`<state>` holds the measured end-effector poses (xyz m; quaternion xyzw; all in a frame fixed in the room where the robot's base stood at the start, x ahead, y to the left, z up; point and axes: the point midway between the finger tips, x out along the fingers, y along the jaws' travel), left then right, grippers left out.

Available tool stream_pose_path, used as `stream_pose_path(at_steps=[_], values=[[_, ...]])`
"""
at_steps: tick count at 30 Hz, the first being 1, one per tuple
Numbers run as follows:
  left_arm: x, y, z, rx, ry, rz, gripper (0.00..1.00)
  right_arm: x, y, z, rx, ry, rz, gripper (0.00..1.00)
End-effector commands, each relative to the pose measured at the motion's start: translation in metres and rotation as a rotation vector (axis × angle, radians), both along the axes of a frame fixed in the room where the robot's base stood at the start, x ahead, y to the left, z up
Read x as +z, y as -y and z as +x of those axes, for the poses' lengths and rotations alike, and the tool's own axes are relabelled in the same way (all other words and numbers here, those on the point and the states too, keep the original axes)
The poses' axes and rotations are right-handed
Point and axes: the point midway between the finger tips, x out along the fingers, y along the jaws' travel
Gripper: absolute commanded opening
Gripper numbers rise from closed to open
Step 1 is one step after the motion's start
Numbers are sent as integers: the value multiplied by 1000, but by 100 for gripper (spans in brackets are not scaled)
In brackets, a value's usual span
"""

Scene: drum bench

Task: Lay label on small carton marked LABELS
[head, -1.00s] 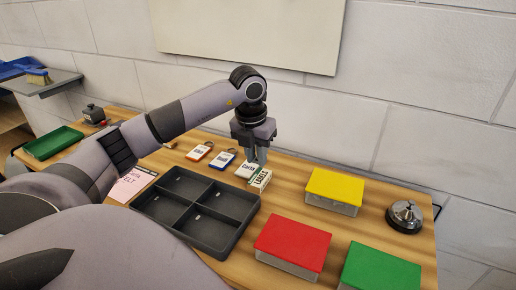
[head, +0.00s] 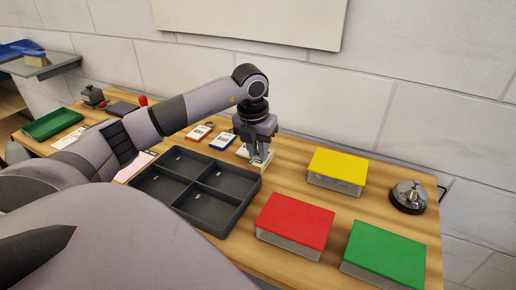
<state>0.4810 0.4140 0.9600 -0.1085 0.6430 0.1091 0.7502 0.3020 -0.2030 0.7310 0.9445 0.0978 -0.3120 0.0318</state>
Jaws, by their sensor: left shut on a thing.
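The small carton marked LABELS (head: 264,164) is white and stands just behind the grey tray's right rear corner. My left gripper (head: 259,157) points down over it, shut on it as far as I can see. The fingers cover much of the carton, and its lettering cannot be read now. A second white carton (head: 242,152) shows just left of the fingers, partly hidden. I cannot make out a separate loose label. My right gripper is not in view.
The grey four-compartment tray (head: 218,231) is in front. Red (head: 295,220), yellow (head: 338,165) and green (head: 386,251) boxes and a bell (head: 409,196) stand to the right. Orange (head: 199,132) and blue (head: 223,140) tags lie behind the tray. A pink card (head: 134,167) is partly under my arm.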

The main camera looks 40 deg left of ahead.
Motion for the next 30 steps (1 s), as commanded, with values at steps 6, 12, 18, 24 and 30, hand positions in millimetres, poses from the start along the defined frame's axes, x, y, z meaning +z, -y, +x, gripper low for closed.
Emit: stream_pose_path(at_steps=[6, 12, 18, 24, 30], values=[[0, 0, 0, 0, 0, 0, 12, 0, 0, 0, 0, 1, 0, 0], [0, 0, 0, 0, 0, 0, 51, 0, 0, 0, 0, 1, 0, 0], [0, 0, 0, 0, 0, 0, 51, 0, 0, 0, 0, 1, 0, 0], [13, 0, -1, -1, 4, 0, 51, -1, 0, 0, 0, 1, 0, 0], [46, 1, -6, 0, 5, 1, 51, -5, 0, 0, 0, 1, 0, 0]])
